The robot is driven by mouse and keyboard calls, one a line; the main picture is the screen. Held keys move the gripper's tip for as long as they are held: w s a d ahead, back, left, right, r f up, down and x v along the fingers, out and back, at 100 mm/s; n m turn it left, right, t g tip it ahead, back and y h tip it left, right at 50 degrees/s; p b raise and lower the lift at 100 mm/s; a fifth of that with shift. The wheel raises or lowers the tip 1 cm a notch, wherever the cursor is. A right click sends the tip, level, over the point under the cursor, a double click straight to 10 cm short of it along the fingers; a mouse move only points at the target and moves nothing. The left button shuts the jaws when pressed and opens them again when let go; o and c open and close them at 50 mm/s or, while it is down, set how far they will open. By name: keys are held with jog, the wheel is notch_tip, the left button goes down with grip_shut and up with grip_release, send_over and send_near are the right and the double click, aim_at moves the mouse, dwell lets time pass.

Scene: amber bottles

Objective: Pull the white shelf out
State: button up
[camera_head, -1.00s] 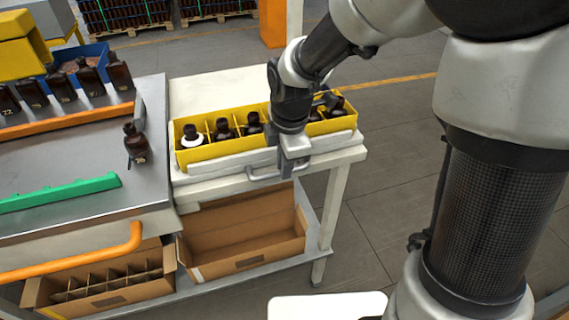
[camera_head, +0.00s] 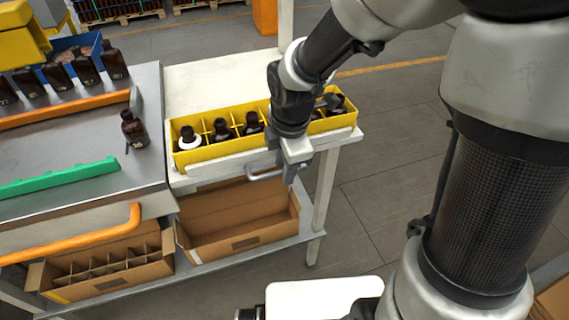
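The white shelf (camera_head: 218,165) is a flat board on the white table, and it bears a yellow divided box (camera_head: 223,147). A grey bar handle (camera_head: 264,174) is on its front edge. My gripper (camera_head: 291,174) points down at the right part of the handle and hides that part. The fingertips are small and seen from the side, but the handle keeps its place against them, so my gripper looks shut on it. My wrist hides part of the box.
A steel table (camera_head: 90,160) adjoins on the left, with a lone amber bottle (camera_head: 134,130), a green rail (camera_head: 60,178) and an orange handle (camera_head: 75,241). Open cardboard boxes (camera_head: 240,222) stand on the lower shelf. The floor (camera_head: 400,190) on the right is clear.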

jog(key=s+r+p, duration=0.2)
jog(key=s+r, duration=0.1)
jog(key=r, duration=1.4)
jog(key=shift+d+p, duration=0.35)
jog(key=shift+d, duration=0.1)
jog(key=shift+r, duration=0.1)
jog(key=s+d+r+m+t+p, duration=0.1)
jog(key=s+d+m, duration=0.4)
jog(key=m, duration=0.5)
jog(key=s+d+r+m+t+p, duration=0.2)
jog(key=s+d+r+m, duration=0.3)
jog(key=m, duration=0.6)
jog(key=shift+s+d+r+t+h+p, duration=0.15)
jog(key=shift+r+t+h+p, duration=0.15)
jog(key=shift+r+p, duration=0.3)
